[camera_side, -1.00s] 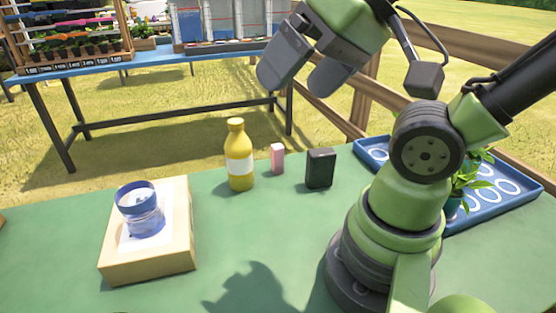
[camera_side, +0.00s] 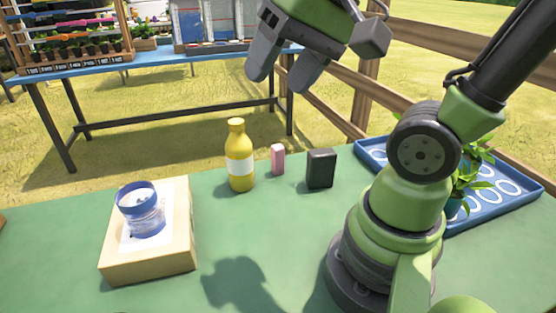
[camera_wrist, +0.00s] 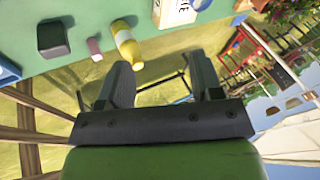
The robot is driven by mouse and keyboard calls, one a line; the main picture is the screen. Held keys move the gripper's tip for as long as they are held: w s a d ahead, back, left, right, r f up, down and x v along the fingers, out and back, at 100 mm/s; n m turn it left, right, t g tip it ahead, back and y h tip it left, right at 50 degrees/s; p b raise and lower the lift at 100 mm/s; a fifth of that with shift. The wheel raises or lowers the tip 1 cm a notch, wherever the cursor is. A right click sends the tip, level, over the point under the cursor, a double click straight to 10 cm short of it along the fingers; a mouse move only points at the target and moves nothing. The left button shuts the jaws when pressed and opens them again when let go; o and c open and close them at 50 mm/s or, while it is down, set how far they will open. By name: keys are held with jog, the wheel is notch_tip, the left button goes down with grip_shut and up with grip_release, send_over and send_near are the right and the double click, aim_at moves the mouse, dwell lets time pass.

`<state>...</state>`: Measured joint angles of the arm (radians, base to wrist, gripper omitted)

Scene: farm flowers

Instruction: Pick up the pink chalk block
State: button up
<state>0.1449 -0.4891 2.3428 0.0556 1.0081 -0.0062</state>
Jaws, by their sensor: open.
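The pink chalk block (camera_side: 277,159) stands upright on the green table between the yellow bottle (camera_side: 240,156) and the dark block (camera_side: 320,168). In the wrist view the pink chalk block (camera_wrist: 94,46) shows beyond my fingers, between the dark block (camera_wrist: 53,39) and the yellow bottle (camera_wrist: 127,46). My gripper (camera_side: 274,80) is open and empty, high above the table and apart from the chalk. Its two fingers also show in the wrist view (camera_wrist: 160,82), with nothing between them.
A jar with a blue rim (camera_side: 141,208) stands on a pale box (camera_side: 150,262) at the left. A blue tray (camera_side: 522,196) with a potted plant (camera_side: 462,185) is at the right. A wooden fence (camera_side: 410,105) runs behind. The table front is clear.

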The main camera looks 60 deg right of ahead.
jog(key=w+d+f+m+g+y, duration=0.2)
jog(key=w+d+f+m, duration=0.1)
jog(key=w+d+m, duration=0.3)
jog(key=m+t+y, duration=0.1)
jog(key=m+y, duration=0.4)
jog(key=m, duration=0.3)
send_over(273, 152)
jog(key=s, duration=0.1)
jog(key=f, duration=1.2)
jog(key=shift+a+f, duration=0.25)
jog(key=shift+f, duration=0.1)
jog(key=s+d+f+m+t, duration=0.1)
jog(key=f, duration=0.2)
jog(key=s+d+f+m+t, duration=0.1)
jog(key=d+f+m, duration=0.1)
jog(key=s+d+f+m+t+y, duration=0.1)
jog(key=d+f+m+t, duration=0.1)
jog(key=f, duration=0.1)
jog(key=shift+d+f, duration=0.25)
jog(key=shift+f, duration=0.1)
jog(key=shift+w+a+f+m, duration=0.15)
jog(key=shift+a+f+m, duration=0.05)
jog(key=shift+m, duration=0.1)
jog(key=x, duration=0.7)
jog(key=shift+r, duration=0.15)
jog(key=c, duration=1)
